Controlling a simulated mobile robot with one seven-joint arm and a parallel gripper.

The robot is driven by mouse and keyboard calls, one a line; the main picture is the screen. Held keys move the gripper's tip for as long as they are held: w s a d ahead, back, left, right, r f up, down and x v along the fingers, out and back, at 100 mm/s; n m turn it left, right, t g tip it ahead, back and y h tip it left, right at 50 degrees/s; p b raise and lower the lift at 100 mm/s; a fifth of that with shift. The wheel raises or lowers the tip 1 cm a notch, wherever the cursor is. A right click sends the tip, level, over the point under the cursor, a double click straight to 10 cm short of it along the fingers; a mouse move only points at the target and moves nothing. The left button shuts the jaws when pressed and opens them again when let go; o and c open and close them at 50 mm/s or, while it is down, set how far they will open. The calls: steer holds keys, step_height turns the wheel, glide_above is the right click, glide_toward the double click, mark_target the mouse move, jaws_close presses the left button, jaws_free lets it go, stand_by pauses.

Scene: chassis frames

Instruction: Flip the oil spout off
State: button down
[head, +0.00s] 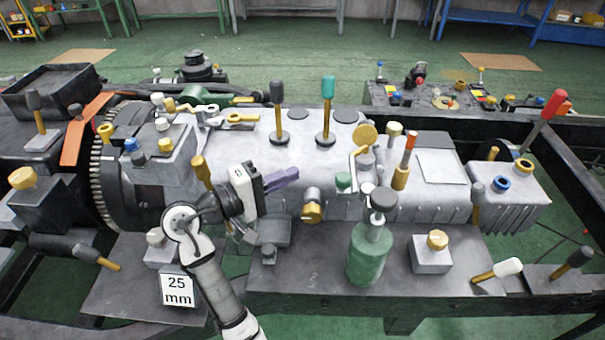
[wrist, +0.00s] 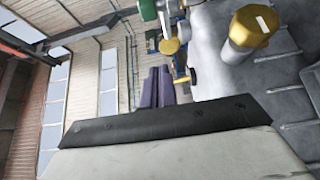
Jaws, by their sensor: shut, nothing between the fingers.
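A green oil can (head: 370,255) with a dark cap (head: 384,199) stands upright on the front plate, right of centre in the head view. Just behind it, a thin bent cream-and-gold tube (head: 354,165) rises toward a round gold disc (head: 365,134). I cannot tell for certain which of these parts is the oil spout. My gripper (head: 296,174) points right, its purple fingers closed together and empty. It is left of the can and tube, apart from both. In the wrist view the closed fingers (wrist: 159,75) show at centre, with a gold disc-like part (wrist: 169,47) beyond them.
A gold-capped cylinder (head: 312,207) sits just below and right of my fingers. Upright levers with dark (head: 277,95) and teal (head: 328,88) handles stand behind. A grey block with a gold knob (head: 437,241) is right of the can. A "25 mm" sign (head: 178,290) is at front left.

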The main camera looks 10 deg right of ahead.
steer(key=p, duration=0.2)
glide_toward(354, 165)
steer(key=w+d+r, duration=0.1)
steer(key=w+d, duration=0.2)
steer(key=w, duration=0.1)
steer(key=shift+s+r+p, duration=0.1)
steer(key=shift+s+p, duration=0.55)
steer(key=shift+s, duration=1.1)
steer(key=shift+a, duration=0.1)
